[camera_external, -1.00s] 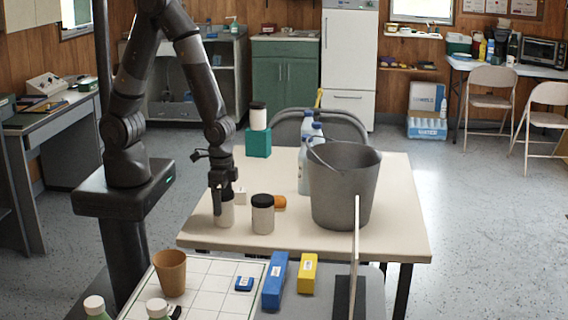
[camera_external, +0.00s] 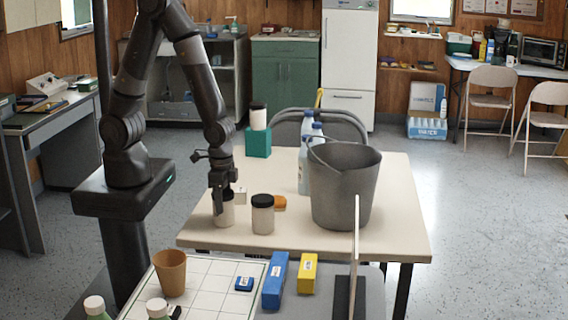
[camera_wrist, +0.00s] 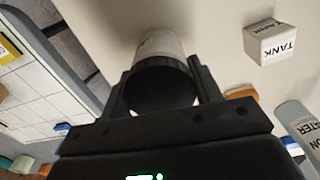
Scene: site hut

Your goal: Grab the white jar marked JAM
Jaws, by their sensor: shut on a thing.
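A white jar with a dark lid (camera_external: 226,216) stands on the cream table (camera_external: 402,215) near its left edge. My gripper (camera_external: 221,207) points down over it and is shut on it. In the wrist view the fingers of my gripper (camera_wrist: 163,90) sit on both sides of the lid of this white jar (camera_wrist: 160,44). Its marking cannot be read. A second white jar with a dark lid (camera_external: 263,219) stands just right of it, apart from the gripper. A third such jar (camera_external: 258,118) stands on a teal block (camera_external: 258,143) at the table's back left. Their labels are unreadable too.
A white block marked TANK (camera_wrist: 270,42) and an orange item (camera_external: 280,202) lie close behind the jars. A grey bucket (camera_external: 343,190) and bottles (camera_external: 304,172) stand to the right. A nearer surface holds a brown cup (camera_external: 170,273) and blue and yellow boxes (camera_external: 307,274).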

